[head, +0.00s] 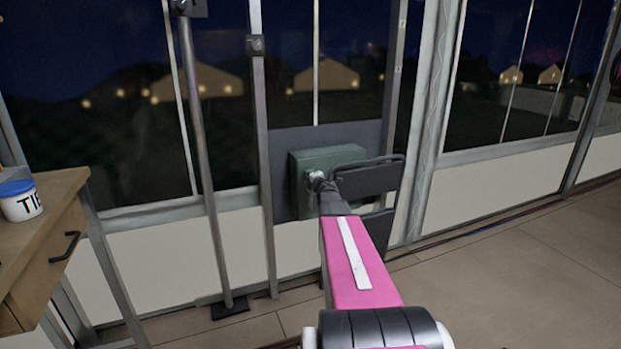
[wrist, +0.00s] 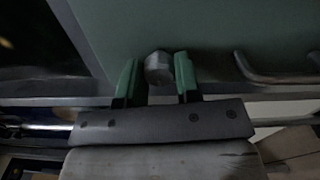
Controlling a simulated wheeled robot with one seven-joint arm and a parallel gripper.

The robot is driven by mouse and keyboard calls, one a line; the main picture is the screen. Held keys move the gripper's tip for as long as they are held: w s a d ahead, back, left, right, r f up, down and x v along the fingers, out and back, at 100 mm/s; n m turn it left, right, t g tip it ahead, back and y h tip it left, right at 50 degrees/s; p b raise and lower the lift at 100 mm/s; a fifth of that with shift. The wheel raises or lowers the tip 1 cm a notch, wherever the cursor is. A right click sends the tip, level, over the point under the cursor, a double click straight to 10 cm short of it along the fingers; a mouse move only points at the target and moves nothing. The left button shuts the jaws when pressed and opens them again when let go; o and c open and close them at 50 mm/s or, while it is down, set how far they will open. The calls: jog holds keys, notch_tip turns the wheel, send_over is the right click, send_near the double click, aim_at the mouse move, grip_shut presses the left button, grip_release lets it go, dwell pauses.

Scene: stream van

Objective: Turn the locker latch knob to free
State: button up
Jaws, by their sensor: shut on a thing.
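The locker is a green box (head: 299,182) on a dark panel against the van wall, and its green face (wrist: 220,35) fills the upper wrist view. The latch knob (wrist: 158,67) is a small grey faceted knob near the lower edge of that face. My gripper (wrist: 156,72) has one green finger on each side of the knob and is shut on it. In the head view my gripper (head: 322,186) is at the locker's front, and my arm hides part of the box. I cannot tell the knob's turn angle.
A curved metal handle (wrist: 268,76) is right of the knob in the wrist view. Upright posts (head: 205,170) stand left of the locker. A wooden cabinet (head: 50,250) at the left bears a white tub with a blue lid (head: 20,201).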

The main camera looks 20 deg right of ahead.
jog(key=shift+n, duration=0.5)
jog(key=o, duration=0.9)
jog(key=shift+o, duration=0.2)
jog(key=shift+s, duration=0.1)
jog(key=s, duration=1)
jog(key=shift+s+d, duration=0.2)
jog(key=shift+s, duration=0.1)
jog(key=shift+f, duration=0.1)
